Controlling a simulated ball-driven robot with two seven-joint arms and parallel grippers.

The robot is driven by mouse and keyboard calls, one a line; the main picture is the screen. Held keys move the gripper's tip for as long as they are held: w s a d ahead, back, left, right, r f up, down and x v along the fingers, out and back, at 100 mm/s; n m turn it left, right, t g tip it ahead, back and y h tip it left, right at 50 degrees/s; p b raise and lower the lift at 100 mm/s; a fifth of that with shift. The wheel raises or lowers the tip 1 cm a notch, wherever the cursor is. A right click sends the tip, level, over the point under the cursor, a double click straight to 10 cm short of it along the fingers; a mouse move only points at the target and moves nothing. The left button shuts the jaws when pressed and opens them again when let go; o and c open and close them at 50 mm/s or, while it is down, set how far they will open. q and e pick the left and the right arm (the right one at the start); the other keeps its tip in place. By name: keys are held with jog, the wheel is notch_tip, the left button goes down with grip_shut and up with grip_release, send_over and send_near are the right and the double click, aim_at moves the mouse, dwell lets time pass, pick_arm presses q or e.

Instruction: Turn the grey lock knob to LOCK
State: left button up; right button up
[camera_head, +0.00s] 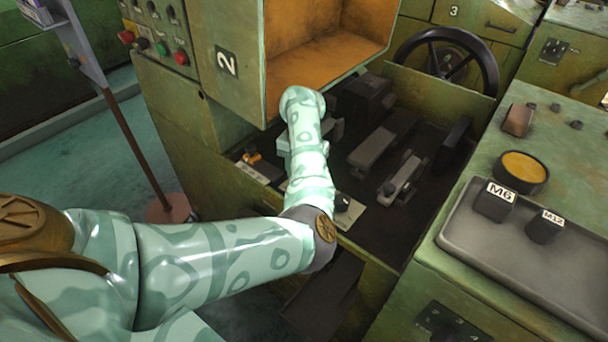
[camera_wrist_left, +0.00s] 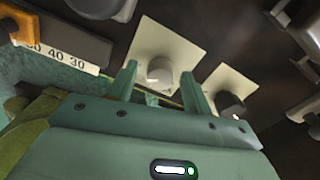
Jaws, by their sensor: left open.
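The grey lock knob (camera_wrist_left: 159,71) stands on a white square plate (camera_wrist_left: 168,40) in the left wrist view. My left gripper (camera_wrist_left: 158,75) is open, with one finger on each side of the knob in that picture. I cannot tell whether the fingers touch it. Any lettering on the plate is hidden or too small to read. In the head view my left forearm covers the grey knob and most of the gripper. My right gripper is not in view.
A dark knob (camera_wrist_left: 230,104) on a second white plate is close on the right; it also shows in the head view (camera_head: 342,201). A numbered scale (camera_wrist_left: 62,55) with an orange pointer (camera_wrist_left: 22,27) lies left. An open orange-lined compartment (camera_head: 325,62) rises behind my arm.

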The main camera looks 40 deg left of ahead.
pick_arm(q)
jog(key=c, duration=1)
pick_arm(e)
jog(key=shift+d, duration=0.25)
